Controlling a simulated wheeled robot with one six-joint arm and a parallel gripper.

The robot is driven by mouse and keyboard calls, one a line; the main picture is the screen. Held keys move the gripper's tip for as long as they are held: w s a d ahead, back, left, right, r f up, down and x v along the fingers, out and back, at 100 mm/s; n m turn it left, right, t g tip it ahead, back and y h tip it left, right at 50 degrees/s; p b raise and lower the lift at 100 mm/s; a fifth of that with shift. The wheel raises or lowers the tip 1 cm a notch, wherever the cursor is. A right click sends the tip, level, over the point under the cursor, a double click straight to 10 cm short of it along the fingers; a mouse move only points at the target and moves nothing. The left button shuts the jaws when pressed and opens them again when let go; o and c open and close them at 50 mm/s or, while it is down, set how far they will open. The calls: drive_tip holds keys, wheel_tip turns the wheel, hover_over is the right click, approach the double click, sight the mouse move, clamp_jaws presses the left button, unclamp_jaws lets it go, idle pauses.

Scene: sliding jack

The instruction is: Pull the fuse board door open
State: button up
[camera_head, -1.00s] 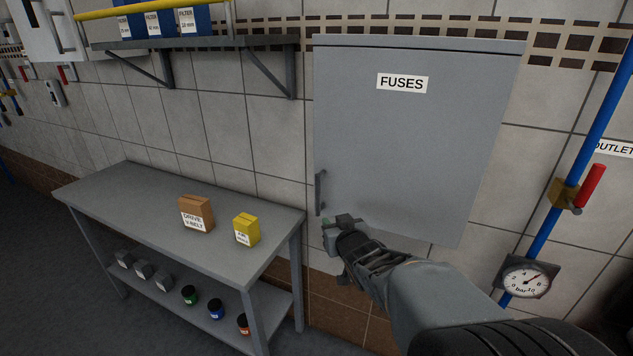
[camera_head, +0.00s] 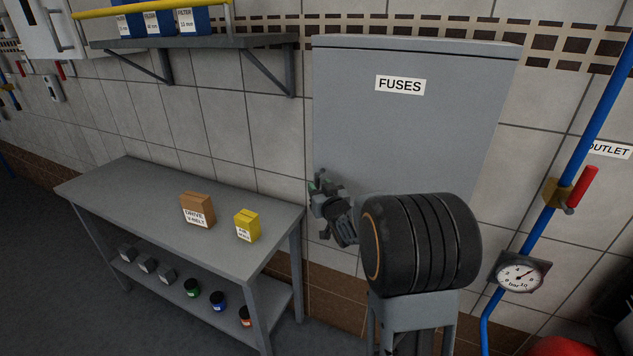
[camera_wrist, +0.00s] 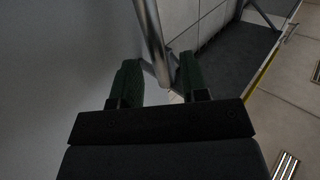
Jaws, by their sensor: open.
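The grey fuse board door (camera_head: 420,130) with its FUSES label (camera_head: 400,86) is on the wall and looks shut. Its handle is at the lower left edge and is mostly hidden behind my gripper (camera_head: 316,186) in the head view. In the wrist view, a grey upright bar, which looks like the handle (camera_wrist: 151,35), runs down between the two dark green fingers of my gripper (camera_wrist: 160,75). The fingers are open, one on each side of the bar. I cannot tell whether either finger touches it. The door surface (camera_wrist: 60,60) fills the left of the wrist view.
A grey bench (camera_head: 130,190) stands to the left, with a brown box (camera_head: 198,210) and a yellow box (camera_head: 247,226) on top. A shelf (camera_head: 200,42) is above it. To the right are a blue pipe (camera_head: 590,140), a red lever (camera_head: 584,186) and a gauge (camera_head: 520,273).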

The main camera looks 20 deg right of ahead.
drive_tip(key=shift+w, duration=1.25)
drive_tip(key=shift+c, duration=0.4)
clamp_jaws()
